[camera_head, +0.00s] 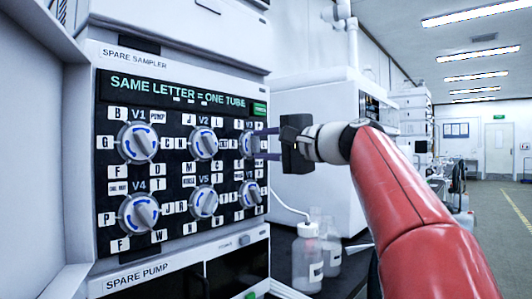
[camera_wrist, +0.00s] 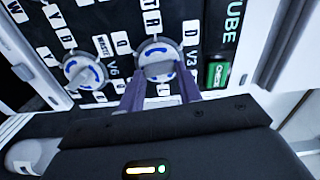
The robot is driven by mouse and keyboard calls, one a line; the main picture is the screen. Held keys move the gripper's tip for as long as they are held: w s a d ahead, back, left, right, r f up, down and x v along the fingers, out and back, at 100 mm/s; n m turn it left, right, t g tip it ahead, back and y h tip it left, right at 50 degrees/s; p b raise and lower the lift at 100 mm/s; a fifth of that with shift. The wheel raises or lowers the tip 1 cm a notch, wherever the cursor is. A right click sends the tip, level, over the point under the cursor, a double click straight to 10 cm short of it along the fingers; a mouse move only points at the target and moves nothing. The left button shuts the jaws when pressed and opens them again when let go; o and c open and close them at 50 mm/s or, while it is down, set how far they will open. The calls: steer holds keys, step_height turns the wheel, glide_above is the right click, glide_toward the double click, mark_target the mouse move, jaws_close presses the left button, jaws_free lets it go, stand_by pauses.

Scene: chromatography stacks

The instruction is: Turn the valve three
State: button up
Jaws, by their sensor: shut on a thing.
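Valve V3 (camera_head: 246,146) is a round white and blue valve with a grey knob at the top right of the panel, partly hidden by my gripper in the head view. It also shows in the wrist view (camera_wrist: 157,50), where its label reads V3. My gripper (camera_head: 259,144) reaches in from the right, and its two purple fingers are shut on the knob, one finger on each side (camera_wrist: 160,80). The knob's exact angle is hard to read behind the fingers.
Valves V1 (camera_head: 138,142), V2 (camera_head: 204,143), V4 (camera_head: 139,213) and V5 (camera_head: 204,202) sit close by with lettered tags. Valve V6 (camera_wrist: 85,73) lies beside V3. A green button (camera_head: 259,108) is just above V3. Bottles (camera_head: 307,262) stand below right.

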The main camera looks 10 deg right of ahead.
steer(key=n+b, duration=0.1)
steer(key=n, duration=0.3)
steer(key=shift+n+b, duration=0.35)
steer(key=shift+n, duration=0.05)
stand_by(0.4)
steer(key=o, duration=1)
steer(key=shift+r, duration=0.1)
steer(key=b+v, duration=0.1)
steer(key=v, duration=0.6)
steer(key=shift+s+d, duration=0.2)
steer(key=shift+s, duration=0.15)
